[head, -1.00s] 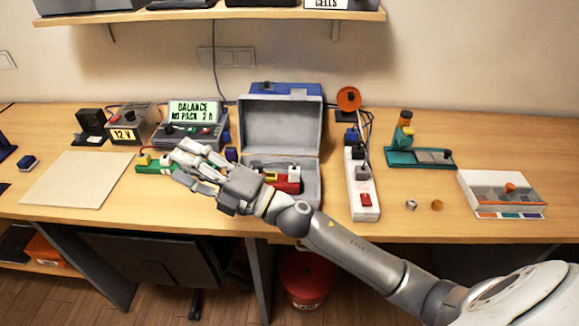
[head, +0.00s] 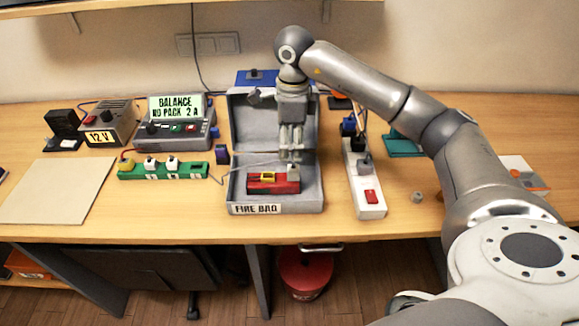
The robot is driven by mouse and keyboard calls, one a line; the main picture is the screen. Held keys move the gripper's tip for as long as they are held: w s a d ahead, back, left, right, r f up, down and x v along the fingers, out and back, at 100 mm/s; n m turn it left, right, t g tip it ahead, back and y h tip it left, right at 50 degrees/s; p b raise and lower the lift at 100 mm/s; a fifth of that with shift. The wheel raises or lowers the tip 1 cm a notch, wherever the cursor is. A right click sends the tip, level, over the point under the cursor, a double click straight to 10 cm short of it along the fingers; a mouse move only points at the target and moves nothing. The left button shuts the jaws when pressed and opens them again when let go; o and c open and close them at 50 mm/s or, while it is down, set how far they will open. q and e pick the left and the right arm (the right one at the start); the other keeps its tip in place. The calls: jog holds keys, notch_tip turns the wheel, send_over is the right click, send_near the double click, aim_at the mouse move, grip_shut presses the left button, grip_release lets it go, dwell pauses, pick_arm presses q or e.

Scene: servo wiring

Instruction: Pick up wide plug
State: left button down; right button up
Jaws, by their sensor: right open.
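A red pack (head: 285,187) lies in the open grey box (head: 317,200) labelled "FIRE BAG". A yellow plug-like block (head: 267,177) sits on the pack's left part, and a pale grey plug (head: 293,172) stands at its right end. I cannot tell for sure which plug is the wide one. My right gripper (head: 290,157) points straight down just above the grey plug. Its fingers are open, and I cannot tell whether they touch the plug. A green board (head: 190,172) left of the box carries a yellow plug (head: 126,163) and white plugs (head: 150,162). My left gripper is out of view.
The balance charger (head: 174,130) and a 12 V supply (head: 108,127) stand behind the green board. A white power strip (head: 368,200) stands right of the box. The box's raised lid is close behind my gripper. A pale flat board (head: 55,190) lies at the left.

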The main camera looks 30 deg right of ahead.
aim_at(293, 167)
jog(key=shift+d+f, duration=0.1)
jog(key=shift+d, duration=0.4)
notch_tip(293, 167, down, 4)
jog(key=shift+s+f+p, duration=0.1)
jog(key=shift+f+p, duration=0.15)
jog(key=shift+p, duration=0.4)
jog(key=f+p, duration=0.1)
jog(key=f, duration=0.1)
jog(key=f+p, duration=0.1)
jog(key=f, duration=0.1)
jog(key=shift+w+d+f, duration=0.1)
jog(key=shift+w+f, duration=0.1)
jog(key=shift+f, duration=0.6)
jog(key=c, duration=0.9)
